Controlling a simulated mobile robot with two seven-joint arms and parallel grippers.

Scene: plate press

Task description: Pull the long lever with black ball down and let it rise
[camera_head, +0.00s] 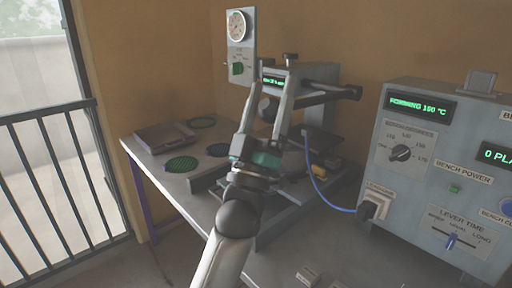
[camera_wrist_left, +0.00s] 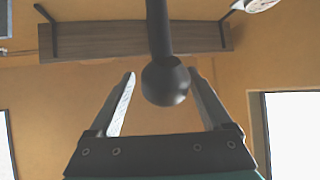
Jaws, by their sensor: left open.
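The long lever (camera_head: 318,99) is a dark bar on the press (camera_head: 318,73), and its black ball (camera_head: 268,109) is at the near end. My left gripper (camera_head: 272,92) is open, with its fingers pointing up and one on either side of the ball. In the left wrist view the black ball (camera_wrist_left: 166,84) hangs at the end of the lever (camera_wrist_left: 158,30), between the fingertips of my left gripper (camera_wrist_left: 162,82). The ball is closer to the right finger, with a clear gap on the left. My arm and gripper hide part of the press. My right gripper is not in view.
A grey control box (camera_head: 440,175) with dials and displays stands at the right. A blue cable (camera_head: 320,185) runs from it towards the press. A gauge panel (camera_head: 240,45) rises behind.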

